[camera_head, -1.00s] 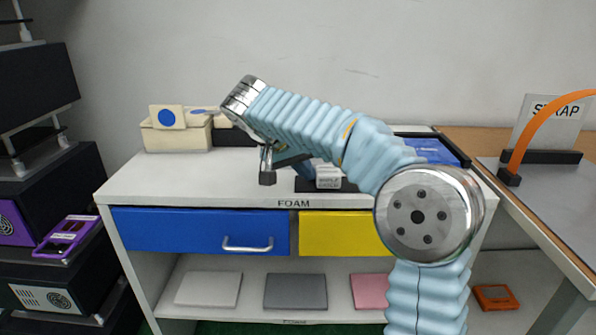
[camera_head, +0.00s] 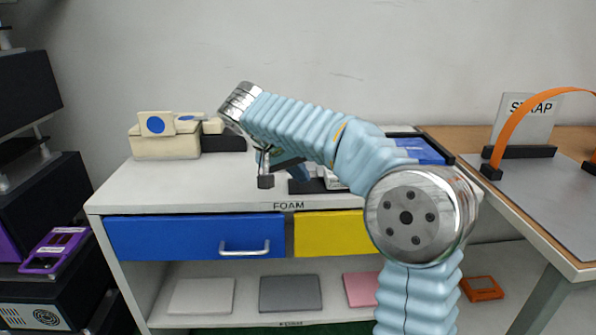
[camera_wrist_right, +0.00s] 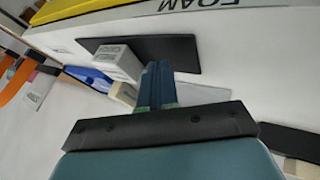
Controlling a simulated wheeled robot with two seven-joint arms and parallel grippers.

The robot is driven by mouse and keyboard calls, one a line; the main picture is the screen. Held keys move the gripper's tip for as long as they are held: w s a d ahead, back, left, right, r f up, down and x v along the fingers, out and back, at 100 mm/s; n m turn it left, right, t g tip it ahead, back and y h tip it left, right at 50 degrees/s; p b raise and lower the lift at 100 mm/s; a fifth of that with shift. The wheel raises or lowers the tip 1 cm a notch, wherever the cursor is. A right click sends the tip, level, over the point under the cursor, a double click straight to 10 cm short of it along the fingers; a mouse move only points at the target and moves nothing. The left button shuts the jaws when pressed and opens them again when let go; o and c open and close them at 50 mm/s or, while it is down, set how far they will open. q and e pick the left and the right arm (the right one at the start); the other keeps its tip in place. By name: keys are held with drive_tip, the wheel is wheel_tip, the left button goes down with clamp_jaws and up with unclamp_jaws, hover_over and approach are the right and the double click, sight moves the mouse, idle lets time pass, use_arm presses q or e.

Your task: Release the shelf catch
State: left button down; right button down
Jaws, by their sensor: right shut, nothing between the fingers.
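I cannot make out which part is the shelf catch. My right gripper (camera_head: 301,172) is low over the top of the white FOAM unit (camera_head: 190,196), partly hidden behind my own arm. Its teal fingers also show in the wrist view (camera_wrist_right: 155,72), shut with nothing between them. They are beside a small white labelled box (camera_wrist_right: 117,63) on a black base plate (camera_wrist_right: 180,52). Whether they touch the box or plate is unclear. My arm partly covers that box in the head view. My left gripper is not in view.
A blue drawer (camera_head: 190,237) and a yellow drawer (camera_head: 330,234) are closed below the top. Cream boxes (camera_head: 165,145) stand at the back left. A blue tray (camera_head: 425,150) is at the right. An orange strap (camera_head: 520,125) arches over the right-hand table. Black racks stand left.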

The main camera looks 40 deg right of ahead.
drive_tip(key=p+v, duration=0.1)
drive_tip(key=v, duration=0.9)
drive_tip(key=shift+w+a, duration=0.15)
drive_tip(key=shift+a, duration=0.05)
